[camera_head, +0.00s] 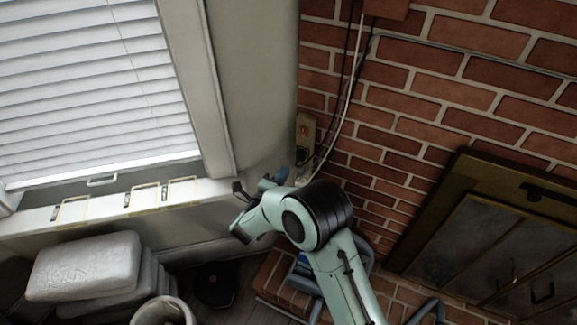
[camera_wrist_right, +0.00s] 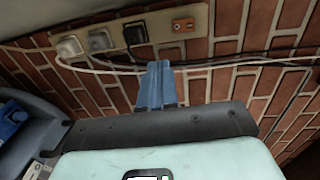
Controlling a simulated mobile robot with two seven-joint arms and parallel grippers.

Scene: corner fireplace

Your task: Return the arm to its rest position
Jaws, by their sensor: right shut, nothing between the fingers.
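My right arm rises from the bottom of the head view, pale green with a black joint. Its gripper (camera_head: 281,175) points at the wall corner, near the brick wall's power outlet. In the wrist view the blue fingers of the right gripper (camera_wrist_right: 156,86) are together, with nothing between them. They show in front of the brick wall, just below the outlet strip; whether they touch the wall or cables cannot be told. My left gripper is not in view.
The outlet strip (camera_wrist_right: 128,36) holds plugs with cables. A window (camera_head: 90,85) and sill (camera_head: 105,207) are at left, above stacked pale bags (camera_head: 85,265). A dark-doored fireplace (camera_head: 490,245) is at right. A grey-blue container (camera_wrist_right: 35,130) stands low beside my arm.

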